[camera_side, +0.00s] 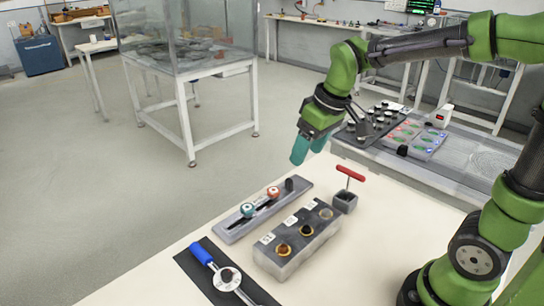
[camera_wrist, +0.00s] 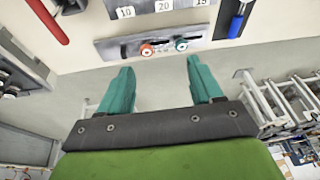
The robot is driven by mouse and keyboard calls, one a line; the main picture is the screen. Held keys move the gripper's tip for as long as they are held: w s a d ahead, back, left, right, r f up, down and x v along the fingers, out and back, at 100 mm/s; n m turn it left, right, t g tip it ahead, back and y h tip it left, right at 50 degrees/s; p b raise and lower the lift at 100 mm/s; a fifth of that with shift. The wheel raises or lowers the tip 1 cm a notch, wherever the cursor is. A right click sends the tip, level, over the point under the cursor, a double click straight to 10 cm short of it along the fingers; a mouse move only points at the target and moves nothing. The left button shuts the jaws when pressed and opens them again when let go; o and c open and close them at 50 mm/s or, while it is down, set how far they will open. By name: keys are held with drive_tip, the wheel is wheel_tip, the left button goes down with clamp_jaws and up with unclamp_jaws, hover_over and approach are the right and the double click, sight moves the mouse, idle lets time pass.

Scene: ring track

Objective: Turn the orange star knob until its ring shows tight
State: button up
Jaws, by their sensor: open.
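An orange-red knob (camera_side: 272,192) with a pale marking sits on a long grey slotted plate (camera_side: 232,232). A teal knob (camera_side: 248,210) sits on the same plate. The wrist view shows the orange-red knob (camera_wrist: 147,49) and the teal knob (camera_wrist: 181,44) beyond my fingertips. The ring state is too small to read. My gripper (camera_side: 308,150) has teal fingers and hangs above and behind the plate, apart from both knobs. In the wrist view my gripper (camera_wrist: 163,75) is open, with nothing between its fingers.
A grey block (camera_side: 296,262) with several round sockets and number labels stands in front of the plate. A red T-handle (camera_side: 350,173) rises from a small block to the right. A blue-handled tool (camera_side: 201,253) lies on a dark mat at the front left. The table's left edge is near the plate.

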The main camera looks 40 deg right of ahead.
sight(274, 190)
drive_tip(key=w+d+f+n+g+h, duration=0.1)
drive_tip(key=w+d+f+n+g, duration=0.15)
drive_tip(key=w+n, duration=1.25)
drive_tip(key=shift+n+g, duration=0.45)
drive_tip(key=shift+n, duration=0.35)
drive_tip(key=f, duration=0.5)
drive_tip(key=s+f, duration=0.1)
drive_tip(key=f, duration=0.4)
drive_tip(key=s+f, duration=0.1)
drive_tip(key=f, duration=0.5)
drive_tip(key=shift+s, duration=0.15)
drive_tip(key=c, duration=1.1)
drive_tip(key=shift+o, duration=0.2)
